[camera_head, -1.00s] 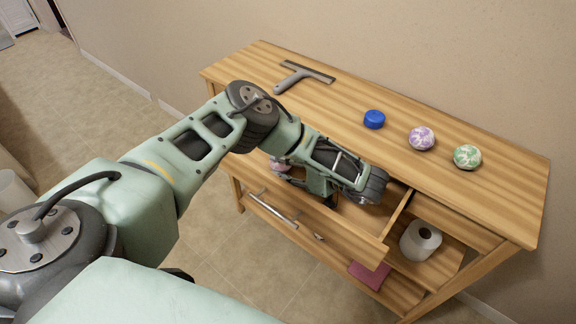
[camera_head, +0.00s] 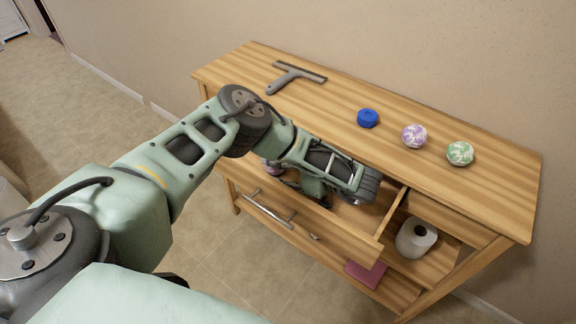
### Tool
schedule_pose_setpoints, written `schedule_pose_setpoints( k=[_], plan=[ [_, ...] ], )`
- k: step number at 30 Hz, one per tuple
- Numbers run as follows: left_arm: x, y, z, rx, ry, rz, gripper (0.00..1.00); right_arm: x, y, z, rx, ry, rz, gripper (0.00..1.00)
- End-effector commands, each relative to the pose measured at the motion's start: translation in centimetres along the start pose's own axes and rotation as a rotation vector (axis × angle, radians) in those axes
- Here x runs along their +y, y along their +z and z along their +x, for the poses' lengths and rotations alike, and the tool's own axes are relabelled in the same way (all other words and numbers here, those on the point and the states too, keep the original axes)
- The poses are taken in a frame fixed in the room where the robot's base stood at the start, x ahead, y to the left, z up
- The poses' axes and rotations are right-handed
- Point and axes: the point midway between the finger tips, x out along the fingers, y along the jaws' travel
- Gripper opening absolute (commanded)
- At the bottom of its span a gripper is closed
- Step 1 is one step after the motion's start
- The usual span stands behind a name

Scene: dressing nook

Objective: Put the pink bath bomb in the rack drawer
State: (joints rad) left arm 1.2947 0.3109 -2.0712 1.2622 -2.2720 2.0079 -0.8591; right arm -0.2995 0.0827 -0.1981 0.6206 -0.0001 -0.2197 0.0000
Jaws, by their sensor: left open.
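The pink bath bomb (camera_head: 271,167) is partly visible at the left end of the open rack drawer (camera_head: 340,240), largely hidden behind my arm. The drawer is pulled out from under the tabletop, with a metal bar handle on its front. My left gripper (camera_head: 287,180) is over the drawer, its fingers low and right beside the bath bomb. It is open. I cannot tell whether a finger touches the bath bomb. My right gripper is not in view.
On the wooden rack top (camera_head: 320,105) are a squeegee (camera_head: 293,77), a blue round item (camera_head: 367,118), a purple-white ball (camera_head: 414,135) and a green-white ball (camera_head: 460,153). A toilet roll (camera_head: 415,238) and a pink cloth-like item (camera_head: 366,275) are on lower shelves.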

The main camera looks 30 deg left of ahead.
Motion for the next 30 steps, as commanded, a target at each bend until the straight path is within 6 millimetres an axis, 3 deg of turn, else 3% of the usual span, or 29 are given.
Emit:
schedule_pose_setpoints(
  k=[5,12,18,24,30],
  plan=[
    [0.1,-0.4,-2.2,0.002,0.007,0.000,0.60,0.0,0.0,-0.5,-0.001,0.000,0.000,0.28],
    [0.1,-0.3,-7.4,0.003,0.007,-0.002,0.60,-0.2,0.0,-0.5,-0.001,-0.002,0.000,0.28],
    [0.1,-0.2,-10.7,0.003,0.004,-0.002,0.60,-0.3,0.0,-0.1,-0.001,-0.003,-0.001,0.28],
    [0.0,-0.2,-12.0,0.001,0.001,-0.001,0.60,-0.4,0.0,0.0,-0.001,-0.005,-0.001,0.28],
    [-0.1,-0.2,-12.1,0.000,0.000,-0.001,0.60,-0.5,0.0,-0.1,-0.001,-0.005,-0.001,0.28]
  ],
)
